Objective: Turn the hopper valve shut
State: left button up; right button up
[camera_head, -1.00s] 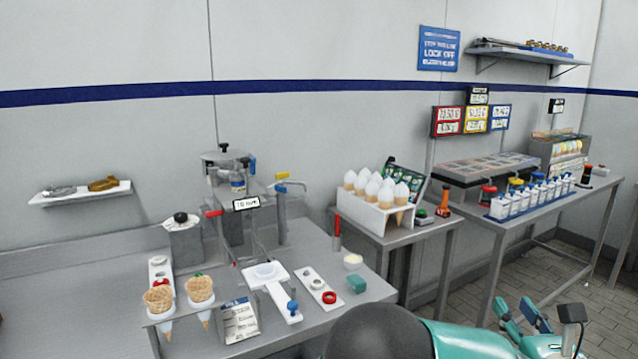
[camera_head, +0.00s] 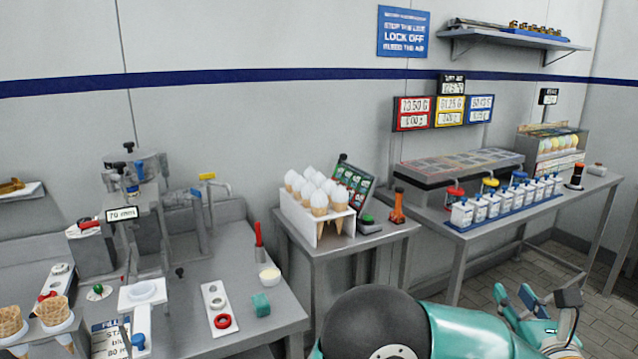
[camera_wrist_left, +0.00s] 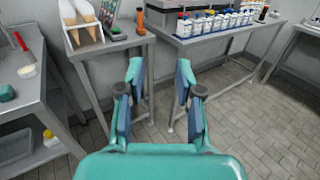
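The hopper machine (camera_head: 125,200) stands on the steel bench at the left of the head view, with a metal pot and black knobs on top. A yellow-handled valve (camera_head: 207,176) sits on a pipe to its right, with a blue handle (camera_head: 196,193) just below. A red lever (camera_head: 88,224) shows at its left. I cannot tell for sure which is the hopper valve. My left gripper (camera_head: 515,291) is at the lower right, far from the machine. In the left wrist view it (camera_wrist_left: 160,75) is open and empty above the floor. My right gripper is not in view.
A cone rack (camera_head: 300,222) stands on a small table beside the bench. A long table (camera_head: 540,205) with several white bottles (camera_head: 510,196) stands at the right. A white bowl (camera_head: 269,275) and a teal block (camera_head: 260,303) lie near the bench's right edge. The floor below my left gripper is clear.

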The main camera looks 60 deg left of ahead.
aim_at(197, 193)
jog(key=z, duration=1)
jog(key=i, duration=0.15)
jog(key=u, duration=3.05)
jog(key=i, duration=1)
jog(key=z, duration=0.2)
jog(key=k, duration=0.85)
jog(key=u, duration=0.2)
jog(key=i, duration=0.85)
jog(key=z, duration=0.1)
